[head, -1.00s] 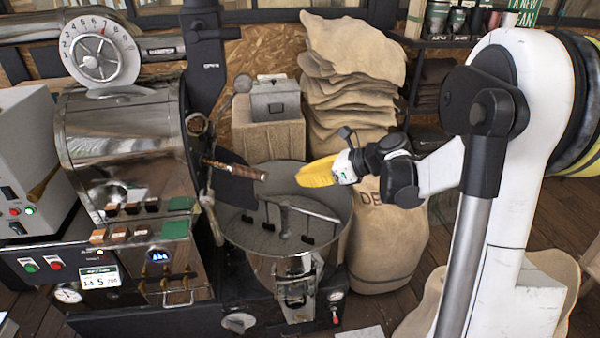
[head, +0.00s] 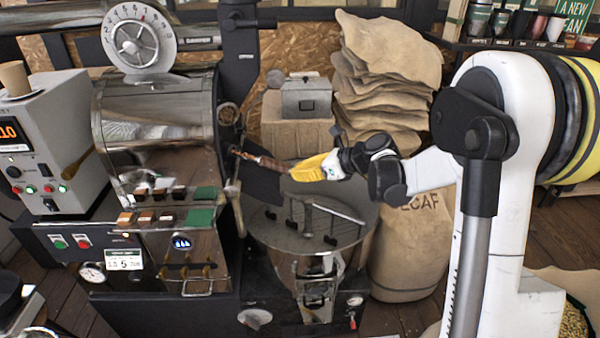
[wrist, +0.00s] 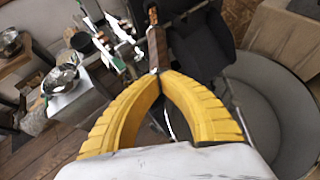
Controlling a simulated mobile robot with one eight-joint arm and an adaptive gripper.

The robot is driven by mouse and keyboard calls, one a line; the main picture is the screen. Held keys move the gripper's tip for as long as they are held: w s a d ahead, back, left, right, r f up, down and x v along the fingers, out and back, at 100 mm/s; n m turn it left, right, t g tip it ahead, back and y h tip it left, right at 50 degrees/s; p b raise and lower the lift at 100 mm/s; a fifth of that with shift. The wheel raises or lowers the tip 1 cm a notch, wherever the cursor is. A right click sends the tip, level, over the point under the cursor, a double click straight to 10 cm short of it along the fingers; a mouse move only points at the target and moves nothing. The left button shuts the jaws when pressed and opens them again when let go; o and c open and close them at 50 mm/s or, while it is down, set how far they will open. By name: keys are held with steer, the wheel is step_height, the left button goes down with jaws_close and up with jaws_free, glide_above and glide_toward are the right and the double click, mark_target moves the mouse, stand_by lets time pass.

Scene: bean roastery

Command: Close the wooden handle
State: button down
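The wooden handle (head: 266,161) is a brown bar sticking out rightward from the front of the steel roaster drum (head: 157,130), sloping slightly down, above the round cooling tray (head: 262,232). My gripper (head: 293,171) has yellow fingers and sits at the handle's free right end. In the wrist view the handle (wrist: 156,45) stands straight ahead of the fingertips (wrist: 161,74), which come together at its near end. The fingers look shut, with the handle beyond the tips rather than between them. Whether the tips touch it is hard to tell.
A grey metal box (head: 306,98) on a block and stacked sacks (head: 385,80) stand behind the tray. A full sack (head: 412,250) is right of it. A grey control box (head: 50,140) is at left. Cups line a shelf at upper right.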

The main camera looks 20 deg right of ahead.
mark_target(268, 158)
steer(key=w+a, duration=0.7)
steer(key=shift+w+a, duration=0.25)
steer(key=shift+a, duration=0.15)
steer(key=shift+w+r, duration=0.1)
steer(key=shift+a, duration=0.1)
